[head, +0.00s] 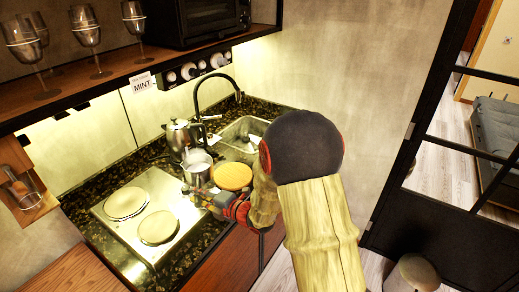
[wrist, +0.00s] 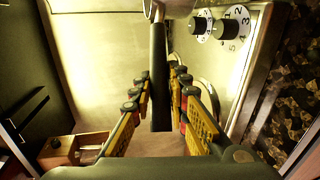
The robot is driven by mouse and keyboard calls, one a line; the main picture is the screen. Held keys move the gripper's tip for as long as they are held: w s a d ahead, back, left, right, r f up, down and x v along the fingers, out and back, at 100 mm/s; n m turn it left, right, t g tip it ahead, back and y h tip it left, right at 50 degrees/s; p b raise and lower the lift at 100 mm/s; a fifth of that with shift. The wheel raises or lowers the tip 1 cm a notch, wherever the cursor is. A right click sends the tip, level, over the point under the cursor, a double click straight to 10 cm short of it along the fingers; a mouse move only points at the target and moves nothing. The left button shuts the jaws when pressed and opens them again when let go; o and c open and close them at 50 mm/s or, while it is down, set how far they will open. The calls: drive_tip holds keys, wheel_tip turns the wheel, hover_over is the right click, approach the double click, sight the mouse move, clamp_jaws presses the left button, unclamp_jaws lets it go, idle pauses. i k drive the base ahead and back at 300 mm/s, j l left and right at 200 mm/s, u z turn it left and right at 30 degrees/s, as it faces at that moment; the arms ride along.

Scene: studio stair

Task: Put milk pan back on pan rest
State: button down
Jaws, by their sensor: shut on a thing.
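The milk pan (head: 198,170) is a small silvery pot with a pale inside. It is in the middle of the head view, right of the hob and in front of the kettle. My gripper (head: 205,197) is just below it in that view, partly hidden by my arm. In the wrist view, the fingers of my gripper (wrist: 160,108) are on both sides of a dark upright handle (wrist: 158,70), shut on it. A round wooden board (head: 233,176), perhaps the pan rest, lies right of the pan. I cannot tell whether the pan touches the counter.
The hob (head: 152,208) with two pale round plates is at left; its knobs (wrist: 218,25) show in the wrist view. A metal kettle (head: 180,132), a black tap (head: 215,85) and the sink (head: 240,140) are behind.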

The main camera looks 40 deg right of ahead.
sight(250, 183)
drive_tip(key=i+l, duration=0.15)
drive_tip(key=l, duration=0.3)
drive_tip(key=i+l+u, duration=0.1)
drive_tip(key=l, duration=0.35)
drive_tip(key=i+l, duration=0.15)
drive_tip(key=l, duration=0.3)
drive_tip(key=u, duration=0.05)
